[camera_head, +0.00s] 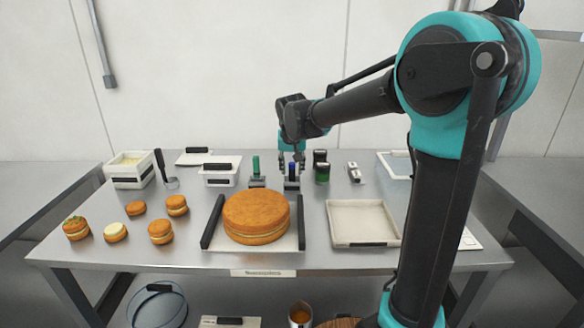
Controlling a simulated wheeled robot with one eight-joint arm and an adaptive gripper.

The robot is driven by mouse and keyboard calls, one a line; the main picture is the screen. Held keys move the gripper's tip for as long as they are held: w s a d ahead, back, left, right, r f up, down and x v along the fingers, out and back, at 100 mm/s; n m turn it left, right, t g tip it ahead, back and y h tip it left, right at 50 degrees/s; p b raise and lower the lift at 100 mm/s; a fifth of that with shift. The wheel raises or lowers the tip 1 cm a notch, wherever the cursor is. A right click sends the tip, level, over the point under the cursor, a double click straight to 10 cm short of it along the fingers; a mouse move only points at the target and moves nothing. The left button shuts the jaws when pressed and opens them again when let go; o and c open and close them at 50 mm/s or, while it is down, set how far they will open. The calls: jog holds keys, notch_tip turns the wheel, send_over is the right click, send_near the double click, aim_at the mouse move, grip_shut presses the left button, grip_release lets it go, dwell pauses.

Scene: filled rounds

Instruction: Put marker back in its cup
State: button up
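A blue marker (292,168) stands upright at the back middle of the table, at a small grey cup (291,184). I cannot tell whether its lower end is in the cup or just above it. A green marker (256,164) stands upright in a similar grey holder (257,182) to the left. My gripper (291,164) points down at the blue marker, with its fingers on either side of it. The view is too small to tell whether the fingers touch it.
Dark jars with green (322,173) stand close to the right of my gripper. A large layered cake (256,218) lies in front, with an empty tray (362,222) to its right. White tubs (220,177) and several small filled rounds (160,232) are on the left.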

jog(key=v, duration=1.2)
jog(key=shift+r, duration=0.2)
jog(key=shift+s, duration=0.1)
